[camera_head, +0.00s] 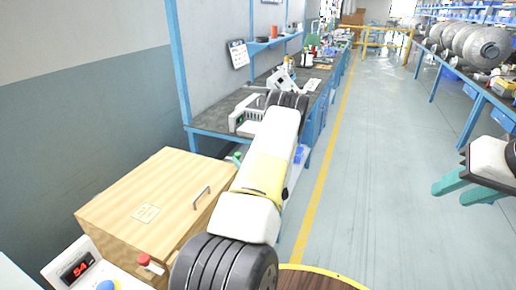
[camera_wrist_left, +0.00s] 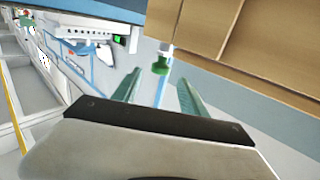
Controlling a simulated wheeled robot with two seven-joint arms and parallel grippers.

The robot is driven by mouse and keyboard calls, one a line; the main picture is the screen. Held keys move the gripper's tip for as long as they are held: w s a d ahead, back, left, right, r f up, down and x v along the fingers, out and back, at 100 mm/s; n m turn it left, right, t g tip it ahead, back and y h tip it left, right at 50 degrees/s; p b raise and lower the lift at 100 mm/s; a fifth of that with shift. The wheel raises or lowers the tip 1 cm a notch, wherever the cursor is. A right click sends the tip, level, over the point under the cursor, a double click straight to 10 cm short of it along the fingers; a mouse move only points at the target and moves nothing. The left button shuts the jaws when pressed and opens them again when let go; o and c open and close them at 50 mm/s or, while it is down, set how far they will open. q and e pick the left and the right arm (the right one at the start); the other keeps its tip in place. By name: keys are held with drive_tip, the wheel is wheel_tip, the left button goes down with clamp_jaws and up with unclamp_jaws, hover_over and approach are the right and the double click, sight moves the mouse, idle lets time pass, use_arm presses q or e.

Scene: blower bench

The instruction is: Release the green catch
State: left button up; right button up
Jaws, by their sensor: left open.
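The green catch (camera_wrist_left: 160,65) shows in the left wrist view, a small green knob-like piece beside the wooden box. A small green part (camera_head: 237,157) by the box's right back corner in the head view looks like the same catch, partly covered by my left arm. My left gripper (camera_wrist_left: 158,86) is open and empty, its two teal fingers apart. The catch appears just beyond the fingertips, roughly between them; I see no contact. In the head view my left arm hides this gripper. My right gripper (camera_head: 449,194) is open and empty at the right, over clear floor.
A blue-framed bench (camera_head: 215,122) with a white device (camera_head: 247,117) lies beyond.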

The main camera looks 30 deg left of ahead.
sight(239, 155)
use_arm(q)
drive_tip(key=shift+x, duration=2.65)
